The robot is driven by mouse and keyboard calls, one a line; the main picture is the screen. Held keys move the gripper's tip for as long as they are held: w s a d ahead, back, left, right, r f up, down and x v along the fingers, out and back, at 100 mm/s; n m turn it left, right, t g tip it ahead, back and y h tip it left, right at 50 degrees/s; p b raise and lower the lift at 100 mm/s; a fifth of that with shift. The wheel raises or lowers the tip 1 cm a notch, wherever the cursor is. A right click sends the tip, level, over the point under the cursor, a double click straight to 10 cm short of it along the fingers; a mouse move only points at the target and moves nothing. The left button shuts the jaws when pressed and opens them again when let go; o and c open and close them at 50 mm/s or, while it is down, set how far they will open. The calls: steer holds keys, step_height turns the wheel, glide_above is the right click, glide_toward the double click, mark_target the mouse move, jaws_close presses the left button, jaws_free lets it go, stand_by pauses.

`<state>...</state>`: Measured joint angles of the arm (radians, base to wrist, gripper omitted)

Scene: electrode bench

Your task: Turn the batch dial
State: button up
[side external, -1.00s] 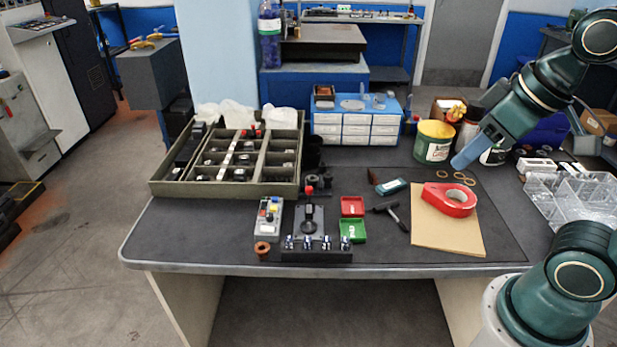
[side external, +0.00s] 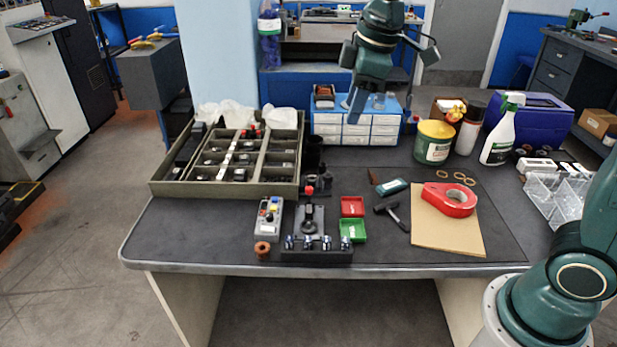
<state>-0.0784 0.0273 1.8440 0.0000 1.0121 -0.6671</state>
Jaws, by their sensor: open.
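My gripper (side external: 356,108) points down in front of the blue and white drawer cabinet, high above the bench and up and to the right of the control box. It is open, with nothing visible between its fingers. The fingers are seen nearly edge-on.
A compartment tray (side external: 165,189) lies behind.

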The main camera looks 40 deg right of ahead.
steer(key=w+a+f+n+g, duration=0.25)
steer(key=w+f+n, duration=0.25)
steer(key=w+f, duration=0.5)
steer(key=n, duration=0.4)
glide_above(270, 215)
step_height(270, 215, down, 10)
steer(key=f, duration=0.1)
steer(key=shift+w+r+g, duration=0.1)
steer(key=shift+r+g, duration=0.15)
step_height(270, 215, down, 14)
steer(key=shift+r, duration=0.1)
steer(key=shift+c, duration=0.4)
jaws_close()
